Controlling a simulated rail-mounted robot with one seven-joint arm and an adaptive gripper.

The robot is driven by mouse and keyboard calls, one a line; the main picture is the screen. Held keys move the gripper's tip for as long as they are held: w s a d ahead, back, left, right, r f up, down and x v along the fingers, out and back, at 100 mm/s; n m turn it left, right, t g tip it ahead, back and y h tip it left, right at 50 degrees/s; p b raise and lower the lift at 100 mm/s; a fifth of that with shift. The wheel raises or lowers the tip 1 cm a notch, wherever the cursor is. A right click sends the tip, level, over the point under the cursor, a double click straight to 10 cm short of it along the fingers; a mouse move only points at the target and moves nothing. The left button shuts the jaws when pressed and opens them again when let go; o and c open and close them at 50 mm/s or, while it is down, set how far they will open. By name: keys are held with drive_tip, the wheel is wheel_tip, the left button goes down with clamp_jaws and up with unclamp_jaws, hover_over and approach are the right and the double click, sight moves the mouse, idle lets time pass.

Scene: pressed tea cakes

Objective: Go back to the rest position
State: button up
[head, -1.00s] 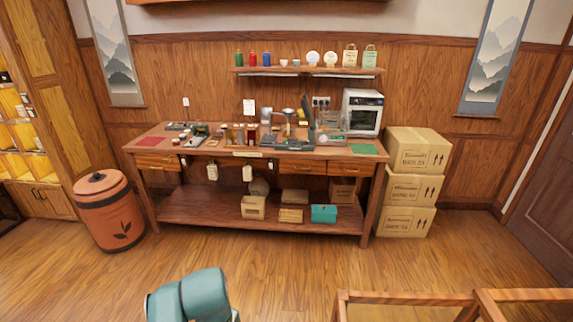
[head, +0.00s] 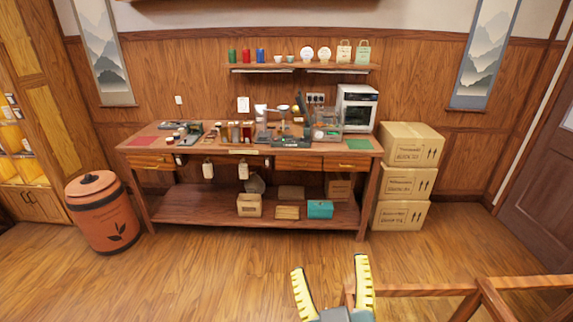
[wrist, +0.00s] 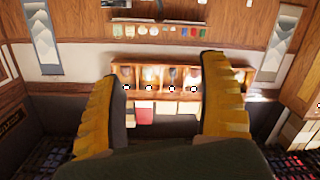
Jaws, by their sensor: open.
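My gripper (head: 332,285) is at the bottom of the head view, its two yellow ribbed fingers pointing up and apart. It is open and empty, over the floor in front of the workbench (head: 260,215). In the wrist view my gripper (wrist: 168,75) also shows its fingers wide apart with nothing between them.
A wooden frame (head: 425,290) stands at the bottom right, close beside my gripper. An orange barrel (head: 102,215) stands left of the bench, stacked cartons (head: 405,183) right of it. The wooden floor (head: 200,275) before the bench is clear.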

drive_tip(key=s+r+m+t+p, duration=0.2)
drive_tip(key=s+r+m+t, duration=0.35)
drive_tip(key=r, duration=0.95)
wheel_tip(320, 180, up, 26)
drive_tip(key=s+n+p, duration=0.1)
drive_tip(key=p, duration=2.5)
drive_tip(key=shift+s+f+n, duration=0.25)
drive_tip(key=shift+s+n, duration=0.1)
drive_tip(key=shift+s, duration=0.05)
